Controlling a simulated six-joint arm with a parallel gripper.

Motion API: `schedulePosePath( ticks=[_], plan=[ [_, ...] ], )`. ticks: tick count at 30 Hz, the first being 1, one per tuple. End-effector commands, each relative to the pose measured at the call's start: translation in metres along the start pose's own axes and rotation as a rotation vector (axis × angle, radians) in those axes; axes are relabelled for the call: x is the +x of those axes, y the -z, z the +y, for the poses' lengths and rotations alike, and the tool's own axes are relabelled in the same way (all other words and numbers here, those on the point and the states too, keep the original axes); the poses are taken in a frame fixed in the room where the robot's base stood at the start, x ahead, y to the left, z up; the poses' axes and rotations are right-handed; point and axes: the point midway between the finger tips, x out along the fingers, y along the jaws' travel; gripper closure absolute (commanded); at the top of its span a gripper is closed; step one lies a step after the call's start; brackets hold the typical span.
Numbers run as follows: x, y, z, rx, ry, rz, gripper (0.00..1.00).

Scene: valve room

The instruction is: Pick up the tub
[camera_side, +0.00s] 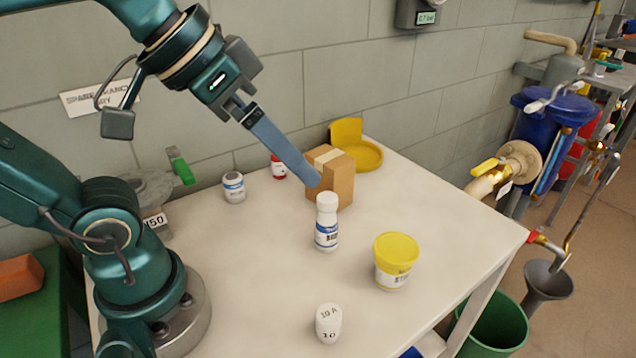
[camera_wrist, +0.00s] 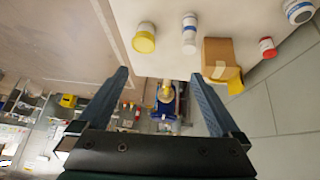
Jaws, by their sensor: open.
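The tub (camera_side: 393,272) is white with a yellow lid and a printed label. It stands upright on the right part of the white table. In the wrist view the tub (camera_wrist: 144,40) shows near the top, beyond the fingertips and left of centre. My gripper (camera_side: 314,182) is above the table near the cardboard box, up and to the left of the tub and apart from it. In the wrist view my gripper (camera_wrist: 160,75) has its two blue-grey fingers spread wide with nothing between them. In the side view the fingers overlap.
A white bottle (camera_side: 327,232) stands left of the tub, and a white container (camera_side: 328,323) stands nearer the front. The table's right edge is clear.

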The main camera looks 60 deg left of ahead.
Motion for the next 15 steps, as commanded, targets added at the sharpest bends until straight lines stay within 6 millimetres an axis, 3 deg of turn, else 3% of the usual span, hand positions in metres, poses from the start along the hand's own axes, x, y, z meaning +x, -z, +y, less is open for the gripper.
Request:
schedulePosePath(
  ticks=[8, 15],
  plan=[
    [-0.007, 0.087, 0.06, 0.037, -0.228, 0.256, 0.0],
    [-0.029, 0.194, 0.117, -0.06, -0.425, 0.581, 0.0]
  ],
)
